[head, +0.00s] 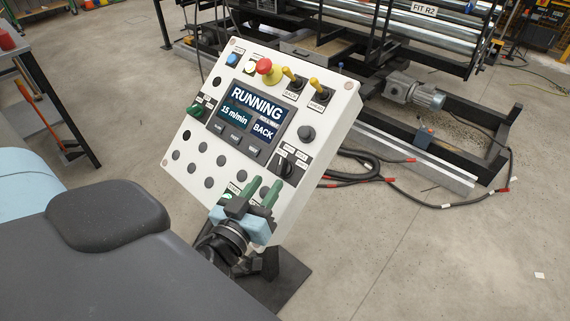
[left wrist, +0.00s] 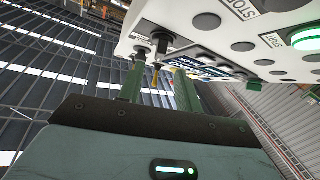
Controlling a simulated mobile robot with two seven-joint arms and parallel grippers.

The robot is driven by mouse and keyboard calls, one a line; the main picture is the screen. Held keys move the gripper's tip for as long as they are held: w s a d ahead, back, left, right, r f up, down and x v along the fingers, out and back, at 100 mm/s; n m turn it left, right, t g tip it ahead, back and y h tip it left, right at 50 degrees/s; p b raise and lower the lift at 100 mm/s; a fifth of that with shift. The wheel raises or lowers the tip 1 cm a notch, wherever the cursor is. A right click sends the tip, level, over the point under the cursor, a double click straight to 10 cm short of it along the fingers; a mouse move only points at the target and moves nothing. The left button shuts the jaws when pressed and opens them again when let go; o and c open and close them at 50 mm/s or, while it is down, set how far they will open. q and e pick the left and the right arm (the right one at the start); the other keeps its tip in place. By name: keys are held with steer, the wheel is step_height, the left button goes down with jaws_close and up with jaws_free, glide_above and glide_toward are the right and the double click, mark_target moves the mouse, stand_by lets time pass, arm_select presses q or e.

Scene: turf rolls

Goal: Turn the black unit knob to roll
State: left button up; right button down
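The tilted white control panel (head: 224,98) shows in the head view, with a display (head: 250,113) reading RUNNING, 15 m/min and BACK. A black knob (head: 286,164) sits on a dark labelled plate at the panel's lower right. Its small labels are hard to read. My left gripper (head: 264,183) is in front of the panel's lower edge, just below and left of that knob. Its green fingers are apart and empty. In the left wrist view, a black knob (left wrist: 165,44) on the panel stands ahead of the open fingers, apart from them. My right gripper is not in view.
A red button (head: 265,67) on a yellow base and two yellow levers (head: 317,84) line the panel's top. A lit green button (left wrist: 308,39) is near the gripper. Roller machinery (head: 417,93) stands behind; cables lie on the floor.

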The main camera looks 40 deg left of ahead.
mark_target(279, 168)
arm_select(q)
steer(key=w, duration=0.3)
steer(key=w+a+p, duration=0.1)
steer(key=w, duration=0.1)
steer(key=shift+w+r, duration=0.1)
steer(key=shift+w, duration=0.3)
steer(key=shift+w+a+p, duration=0.15)
steer(key=shift+w+p, duration=0.2)
steer(key=shift+w, duration=0.35)
steer(key=shift+c, duration=0.2)
steer(key=shift+f, duration=0.2)
jaws_close()
